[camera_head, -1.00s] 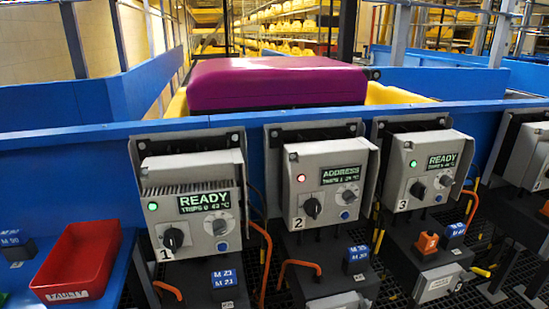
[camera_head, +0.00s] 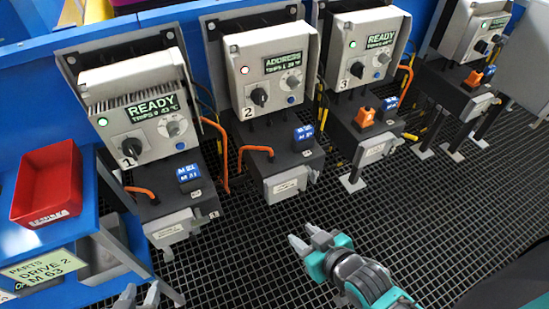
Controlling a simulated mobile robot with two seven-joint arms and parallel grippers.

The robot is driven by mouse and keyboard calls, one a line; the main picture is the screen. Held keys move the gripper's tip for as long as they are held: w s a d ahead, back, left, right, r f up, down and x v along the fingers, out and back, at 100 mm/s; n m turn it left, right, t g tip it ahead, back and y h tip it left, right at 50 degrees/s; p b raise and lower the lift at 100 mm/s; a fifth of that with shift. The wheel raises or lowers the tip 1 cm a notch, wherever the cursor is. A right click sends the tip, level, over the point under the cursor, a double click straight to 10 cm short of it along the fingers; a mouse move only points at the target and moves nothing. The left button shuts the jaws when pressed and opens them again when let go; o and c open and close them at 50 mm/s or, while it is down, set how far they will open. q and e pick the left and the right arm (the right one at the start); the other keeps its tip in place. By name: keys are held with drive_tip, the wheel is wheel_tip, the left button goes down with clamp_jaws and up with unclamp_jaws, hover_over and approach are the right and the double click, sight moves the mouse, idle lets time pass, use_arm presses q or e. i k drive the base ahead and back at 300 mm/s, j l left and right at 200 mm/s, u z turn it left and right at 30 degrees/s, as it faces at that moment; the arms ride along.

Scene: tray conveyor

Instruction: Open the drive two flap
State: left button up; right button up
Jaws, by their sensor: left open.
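Drive two (camera_head: 265,75) is the grey unit marked 2, with a red lamp and a display reading ADDRESS. Below it is a dark box with an orange cable and a blue labelled block (camera_head: 304,137). A light grey labelled flap (camera_head: 286,186) is on the front of this box and looks closed. My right gripper (camera_head: 300,233) is below and slightly right of the flap, apart from it, with its fingers spread and nothing between them. My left gripper (camera_head: 138,297) is open at the bottom left edge, partly cut off, far from the flap.
Drive one (camera_head: 135,110) stands left and drive three (camera_head: 362,58) right, both reading READY, with similar lower boxes. A further unit (camera_head: 472,42) is at the right. A red bin (camera_head: 47,185) sits on a blue table at the left. The dark grating floor is clear.

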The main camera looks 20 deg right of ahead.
sight(280, 186)
drive_tip(key=l+z, duration=0.3)
drive_tip(key=l, duration=2.1)
drive_tip(key=i, duration=0.05)
